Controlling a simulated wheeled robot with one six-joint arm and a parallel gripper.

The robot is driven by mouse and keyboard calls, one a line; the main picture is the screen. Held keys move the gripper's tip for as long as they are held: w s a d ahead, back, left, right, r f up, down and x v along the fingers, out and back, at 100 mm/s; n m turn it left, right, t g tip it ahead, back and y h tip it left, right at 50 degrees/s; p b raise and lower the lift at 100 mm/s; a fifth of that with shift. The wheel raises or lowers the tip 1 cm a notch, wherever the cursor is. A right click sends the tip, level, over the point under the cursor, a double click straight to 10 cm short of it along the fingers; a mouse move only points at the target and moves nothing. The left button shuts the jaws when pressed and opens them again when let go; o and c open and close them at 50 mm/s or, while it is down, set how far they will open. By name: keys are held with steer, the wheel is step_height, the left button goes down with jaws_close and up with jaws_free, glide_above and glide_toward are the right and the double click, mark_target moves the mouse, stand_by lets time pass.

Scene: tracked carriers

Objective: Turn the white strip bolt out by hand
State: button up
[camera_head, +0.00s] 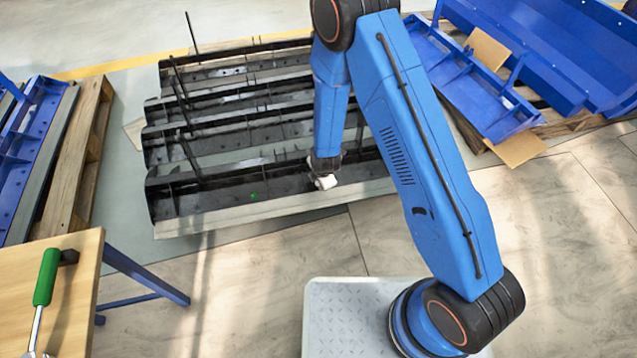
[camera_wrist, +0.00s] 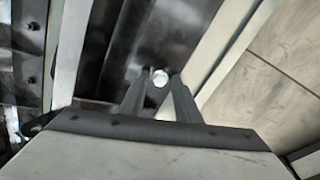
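The white strip bolt shows as a small pale round end (camera_wrist: 160,77) between my fingertips in the wrist view. My gripper (camera_wrist: 160,88) has one grey finger on each side of it, very near it. I cannot tell whether the fingers touch it. In the head view my gripper (camera_head: 325,183) points down at the front black carrier (camera_head: 225,200), at the right part of its front edge.
A small green mark (camera_head: 253,195) sits on the front carrier. A wooden table (camera_head: 75,300) with a green-handled tool (camera_head: 46,277) stands at the lower left. Blue frames lie on pallets left (camera_head: 30,150) and right (camera_head: 470,95). Floor in front of the carriers is clear.

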steer(key=m, duration=2.7)
steer(key=shift+c, duration=0.3)
